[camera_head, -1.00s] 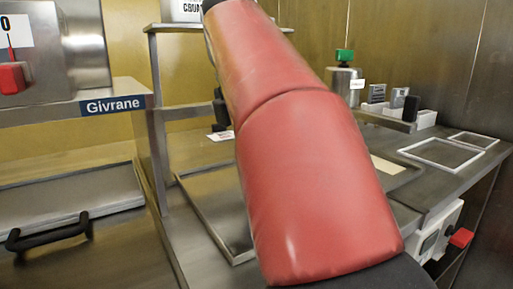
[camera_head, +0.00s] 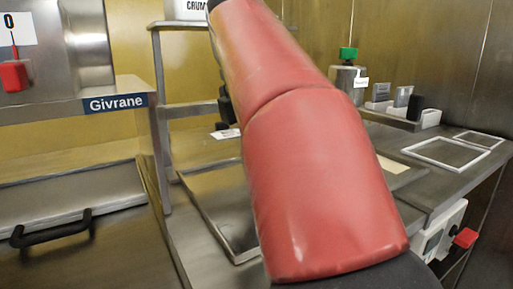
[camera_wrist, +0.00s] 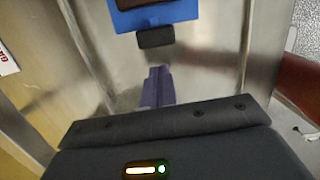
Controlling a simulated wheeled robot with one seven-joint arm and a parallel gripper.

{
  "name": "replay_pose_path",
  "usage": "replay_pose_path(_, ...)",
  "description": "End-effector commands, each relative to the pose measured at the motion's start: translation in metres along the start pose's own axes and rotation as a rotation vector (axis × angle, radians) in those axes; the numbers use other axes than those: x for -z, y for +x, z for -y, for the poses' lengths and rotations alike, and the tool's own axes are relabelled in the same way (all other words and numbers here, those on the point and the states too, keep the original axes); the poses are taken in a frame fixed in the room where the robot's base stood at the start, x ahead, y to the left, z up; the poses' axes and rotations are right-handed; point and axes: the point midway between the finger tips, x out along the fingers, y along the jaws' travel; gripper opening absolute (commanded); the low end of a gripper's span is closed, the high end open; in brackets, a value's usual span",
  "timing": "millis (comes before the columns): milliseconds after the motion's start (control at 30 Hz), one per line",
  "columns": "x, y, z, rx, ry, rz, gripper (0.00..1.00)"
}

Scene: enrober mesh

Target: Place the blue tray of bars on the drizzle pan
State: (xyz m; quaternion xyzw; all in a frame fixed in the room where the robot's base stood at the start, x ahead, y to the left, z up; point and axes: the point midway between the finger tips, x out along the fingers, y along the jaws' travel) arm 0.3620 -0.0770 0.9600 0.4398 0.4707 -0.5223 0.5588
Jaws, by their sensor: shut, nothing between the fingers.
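The blue tray (camera_wrist: 185,12) shows at the top of the wrist view, cut off by the frame edge. A dark brown patch lies on it, perhaps bars, and a black handle-like block (camera_wrist: 155,38) sits at its near edge. My gripper (camera_wrist: 158,72) is shut and empty, with its fingers together below that block in the picture, apart from it. A shallow metal pan (camera_head: 207,210) lies on the counter in the head view, partly hidden by my red arm. I cannot tell if it is the drizzle pan. The blue tray is not visible in the head view.
Steel walls flank my gripper.

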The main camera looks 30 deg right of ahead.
Motion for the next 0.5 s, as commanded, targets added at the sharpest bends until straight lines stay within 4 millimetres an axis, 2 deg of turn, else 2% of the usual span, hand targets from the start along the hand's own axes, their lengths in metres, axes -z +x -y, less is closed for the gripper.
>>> replay_pose_path(167, 0.000, 0.000, 0.000, 0.000, 0.000, 0.000, 0.00)
replay_pose_path(400, -0.003, -0.017, 0.000, 0.000, -0.002, 0.000, 0.00)
replay_pose_path(500, -0.002, -0.014, 0.000, 0.001, 0.000, 0.000, 0.00)
